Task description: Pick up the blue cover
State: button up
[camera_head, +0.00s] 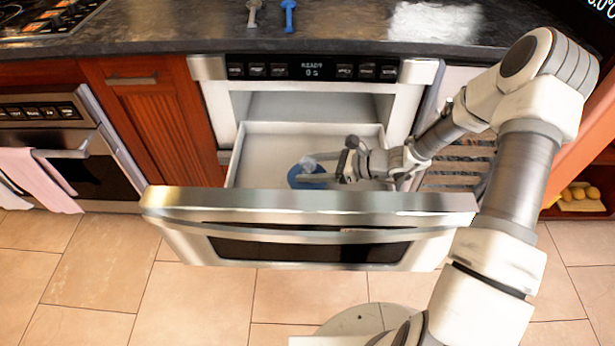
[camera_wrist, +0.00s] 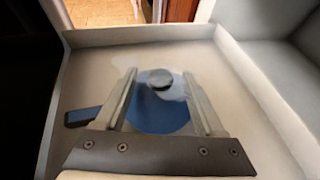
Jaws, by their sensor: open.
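The blue cover (camera_head: 305,172) is round and lies inside the open microwave drawer (camera_head: 262,155), partly hidden by my gripper in the head view. In the wrist view the blue cover (camera_wrist: 158,115) is a disc with a dark round knob (camera_wrist: 160,79) and a pale, see-through rim. My gripper (camera_head: 335,166) reaches into the drawer from the right. In the wrist view my gripper (camera_wrist: 159,76) is open, with one finger on each side of the knob. I cannot tell how high the fingertips are above the cover.
A small blue piece (camera_wrist: 82,116) shows left of the fingers in the wrist view. The drawer's front panel (camera_head: 310,201) and side walls surround the cover. A blue utensil (camera_head: 288,14) and a grey one (camera_head: 253,12) lie on the dark counter (camera_head: 350,25). The drawer's left part is clear.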

aim_at(298, 171)
jog(key=b+x, duration=0.1)
jog(key=x, duration=0.3)
jog(key=shift+f, duration=0.1)
jog(key=shift+c, duration=0.3)
grip_shut()
